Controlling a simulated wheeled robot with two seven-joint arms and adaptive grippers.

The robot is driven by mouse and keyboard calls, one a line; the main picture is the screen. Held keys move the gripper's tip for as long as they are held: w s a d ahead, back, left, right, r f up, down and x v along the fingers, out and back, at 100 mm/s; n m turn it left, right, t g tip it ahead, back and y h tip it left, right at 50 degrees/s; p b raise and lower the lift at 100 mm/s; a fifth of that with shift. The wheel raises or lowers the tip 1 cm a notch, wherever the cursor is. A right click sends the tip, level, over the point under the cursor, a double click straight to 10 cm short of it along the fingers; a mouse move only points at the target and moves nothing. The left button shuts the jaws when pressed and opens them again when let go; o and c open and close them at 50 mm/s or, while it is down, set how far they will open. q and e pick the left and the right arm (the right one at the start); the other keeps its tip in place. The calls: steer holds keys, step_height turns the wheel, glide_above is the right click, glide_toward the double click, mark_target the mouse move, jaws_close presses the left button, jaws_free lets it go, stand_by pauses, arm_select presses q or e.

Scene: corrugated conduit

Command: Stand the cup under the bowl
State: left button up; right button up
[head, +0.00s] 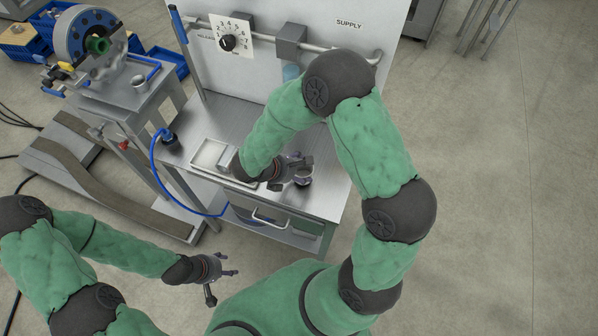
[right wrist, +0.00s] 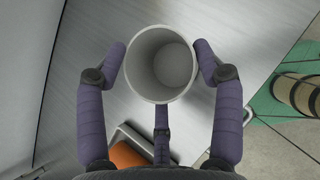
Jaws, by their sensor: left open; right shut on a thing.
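A plain grey cup (right wrist: 162,64) is between the fingers of my right gripper in the right wrist view, its open mouth facing the camera. My right gripper (head: 298,170) is shut on it over the metal worktop in the head view, where the cup is hard to make out. I cannot tell whether the cup's base touches the worktop. The bluish bowl (head: 291,73) hangs below a grey box on the back panel, partly hidden by my right arm. The right gripper is in front of it. My left gripper (head: 215,280) is open and empty, away from the bench.
The worktop (head: 216,115) carries a shallow tray (head: 209,153) at its front left. A blue hose (head: 153,165) loops off the left edge. The back panel (head: 260,72) has a dial (head: 228,43) and a pipe. A machine (head: 120,85) stands to the left.

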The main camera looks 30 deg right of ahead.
steer(key=s+a+r+p, duration=0.1)
steer(key=s+a+r, duration=0.1)
steer(key=s+r, duration=0.2)
step_height(320, 180, up, 3)
steer(key=shift+s+a+r, duration=0.2)
steer(key=shift+s+a, duration=0.05)
steer(key=shift+a, duration=0.1)
steer(key=s+a+r, duration=0.1)
steer(key=s, duration=0.1)
steer(key=s+a+r+p, duration=0.1)
steer(key=s, duration=0.2)
steer(key=s+a+r, duration=0.1)
steer(key=s+a, duration=0.1)
steer(key=shift+s+a+r, duration=0.1)
steer(key=shift+s+r, duration=0.05)
steer(key=shift+s, duration=0.2)
steer(key=shift+w+d+f+n+t+y+b, duration=0.25)
steer(key=shift+w+f+n+t+y+b, duration=1)
steer(key=shift+w+n, duration=1.85)
steer(key=shift+w+d+f+n+t+y+b, duration=0.2)
steer(key=shift+w+f+n+t+y+b, duration=1.1)
steer(key=shift+w+n+b, duration=1.65)
steer(key=shift+w+d+f+n+t+y+b, duration=0.25)
steer(key=shift+w+f+n+t+y+b, duration=0.6)
steer(key=shift+w+n+y, duration=2.15)
